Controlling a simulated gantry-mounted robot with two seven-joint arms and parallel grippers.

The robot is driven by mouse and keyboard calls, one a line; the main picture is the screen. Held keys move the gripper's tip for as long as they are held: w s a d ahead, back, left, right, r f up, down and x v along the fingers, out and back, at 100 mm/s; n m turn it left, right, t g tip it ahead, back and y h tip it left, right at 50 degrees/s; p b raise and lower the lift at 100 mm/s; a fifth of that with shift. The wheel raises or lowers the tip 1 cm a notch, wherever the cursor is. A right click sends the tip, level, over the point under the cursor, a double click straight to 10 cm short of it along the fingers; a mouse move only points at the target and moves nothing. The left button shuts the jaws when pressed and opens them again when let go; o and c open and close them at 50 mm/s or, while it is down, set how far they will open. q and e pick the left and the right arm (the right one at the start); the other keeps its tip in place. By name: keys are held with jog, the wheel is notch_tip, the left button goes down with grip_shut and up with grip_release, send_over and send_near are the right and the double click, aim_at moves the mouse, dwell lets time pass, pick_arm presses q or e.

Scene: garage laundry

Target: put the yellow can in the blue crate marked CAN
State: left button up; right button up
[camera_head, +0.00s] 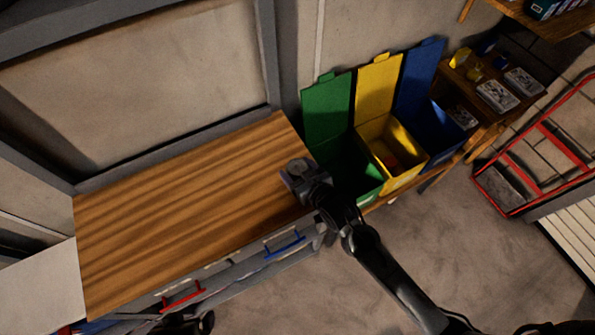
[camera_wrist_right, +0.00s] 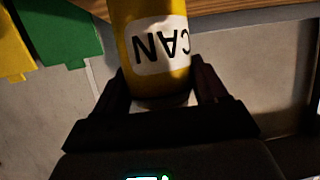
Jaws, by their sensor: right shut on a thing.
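My right gripper (camera_head: 298,176) is over the right end of the wooden worktop in the head view. In the right wrist view its two fingers (camera_wrist_right: 168,88) are shut on the yellow can (camera_wrist_right: 150,18), whose white label reads CAN upside down. In the head view the can is hard to make out at the gripper. The blue crate (camera_head: 450,135) stands right of the worktop, last in a row of three, with its blue lid (camera_head: 416,78) raised. I cannot read a mark on it. My left gripper is not clearly in view.
A green crate (camera_head: 362,180) and a yellow crate (camera_head: 405,182), lids up, stand between my gripper and the blue crate. Something red (camera_head: 392,160) lies in the yellow one. A wooden shelf with boxes (camera_head: 495,95) and a red-framed cart (camera_head: 505,207) are further right. The worktop (camera_head: 190,210) is clear.

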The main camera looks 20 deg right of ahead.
jog(key=shift+f, duration=0.5)
jog(key=shift+f, duration=0.1)
jog(key=o, duration=1)
